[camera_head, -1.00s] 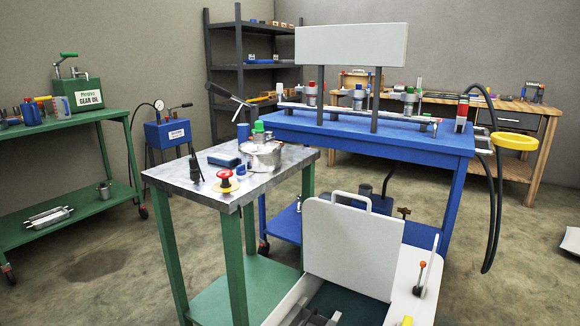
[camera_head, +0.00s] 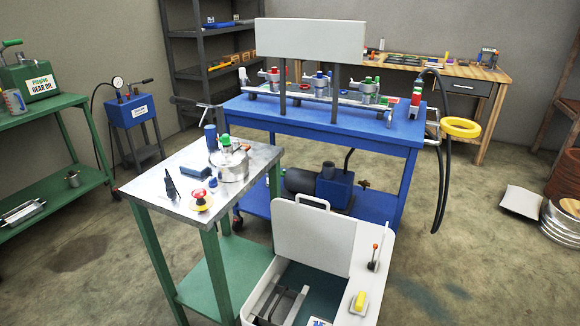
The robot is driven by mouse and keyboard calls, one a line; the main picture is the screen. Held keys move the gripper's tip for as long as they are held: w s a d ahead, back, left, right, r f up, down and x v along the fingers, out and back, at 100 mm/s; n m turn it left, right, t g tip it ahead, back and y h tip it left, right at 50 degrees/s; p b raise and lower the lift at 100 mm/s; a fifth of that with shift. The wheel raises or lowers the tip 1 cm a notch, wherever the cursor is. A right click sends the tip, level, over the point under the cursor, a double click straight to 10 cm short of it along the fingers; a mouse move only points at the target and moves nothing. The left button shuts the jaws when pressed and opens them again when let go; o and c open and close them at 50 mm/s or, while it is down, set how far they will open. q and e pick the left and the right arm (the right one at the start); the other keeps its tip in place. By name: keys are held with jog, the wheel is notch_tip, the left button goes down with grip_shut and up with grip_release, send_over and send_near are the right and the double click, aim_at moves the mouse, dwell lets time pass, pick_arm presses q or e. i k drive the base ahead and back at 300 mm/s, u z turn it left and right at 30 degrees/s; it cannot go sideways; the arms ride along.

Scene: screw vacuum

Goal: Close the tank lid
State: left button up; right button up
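A white tank (camera_head: 372,268) stands on the floor at the front centre, cut off by the bottom edge of the view. Its white lid (camera_head: 312,238) stands open, raised at the back of the tank and leaning slightly. A white loop handle (camera_head: 312,200) is on the lid's upper edge. The dark interior shows, with a grey metal fixture (camera_head: 287,302) inside. Neither of my grippers is in view.
A green-legged metal-topped table (camera_head: 150,187) stands close to the tank's left, bearing a silver pot (camera_head: 230,170) and a red button (camera_head: 201,197). A blue bench (camera_head: 350,122) with a hanging black hose stands behind. Floor to the right is open.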

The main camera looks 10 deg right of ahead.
aim_at(321, 240)
jog(key=u, duration=1.15)
jog(key=i, duration=1.05)
jog(key=z, duration=0.85)
